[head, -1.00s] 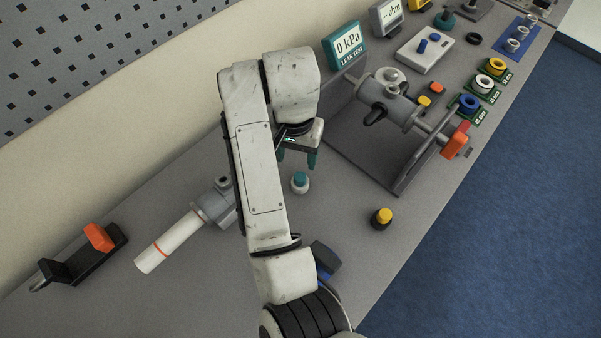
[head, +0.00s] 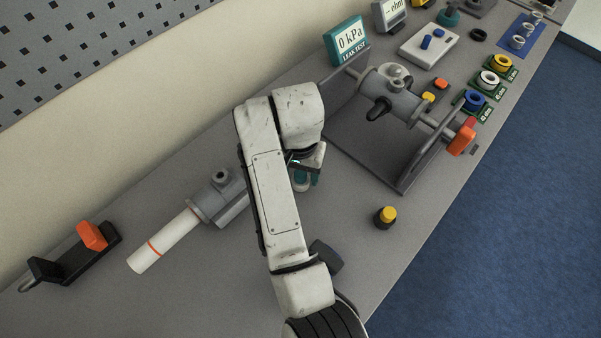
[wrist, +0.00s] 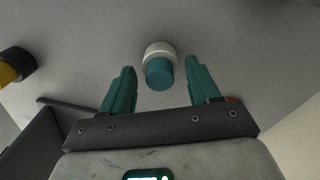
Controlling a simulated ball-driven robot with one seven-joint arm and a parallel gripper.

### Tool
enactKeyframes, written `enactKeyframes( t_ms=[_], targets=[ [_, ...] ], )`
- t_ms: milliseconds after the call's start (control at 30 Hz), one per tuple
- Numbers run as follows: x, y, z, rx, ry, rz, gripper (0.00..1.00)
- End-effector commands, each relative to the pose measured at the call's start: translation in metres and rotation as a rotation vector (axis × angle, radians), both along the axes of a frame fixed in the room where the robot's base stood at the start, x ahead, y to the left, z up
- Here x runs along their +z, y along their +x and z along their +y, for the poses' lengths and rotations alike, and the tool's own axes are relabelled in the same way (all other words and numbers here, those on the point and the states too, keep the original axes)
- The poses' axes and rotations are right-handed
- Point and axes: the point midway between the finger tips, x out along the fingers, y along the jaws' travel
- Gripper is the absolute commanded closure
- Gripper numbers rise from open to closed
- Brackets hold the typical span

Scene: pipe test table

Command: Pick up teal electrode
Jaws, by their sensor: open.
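The teal electrode, a short teal cylinder on a white base, stands on the grey table. In the wrist view the teal electrode (wrist: 159,72) lies just beyond and between the fingertips, with none of the fingers touching it in that picture. My gripper (wrist: 160,75) is open and empty, with two teal fingers on either side. In the head view my gripper (head: 309,181) is close above the electrode (head: 301,184), which is partly hidden by the fingers and arm.
A yellow-topped black piece (head: 385,216) stands to the right on the table. A grey fixture (head: 405,183) with a pipe assembly is behind and right. A grey valve body with a white pipe (head: 163,242) lies to the left.

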Motion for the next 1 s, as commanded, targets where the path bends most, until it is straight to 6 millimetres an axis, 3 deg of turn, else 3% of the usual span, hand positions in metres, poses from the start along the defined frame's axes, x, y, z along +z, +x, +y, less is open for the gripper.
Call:
enactKeyframes(
  t_ms=[67,667,1000],
  targets=[
    [0.0001,0.0,0.0,0.0,0.0,0.0,0.42],
    [0.0004,0.0001,0.0,0.0,0.0,0.0,0.99],
    [0.0033,0.0003,0.0001,0.0,0.0,0.0,0.99]
  ],
)
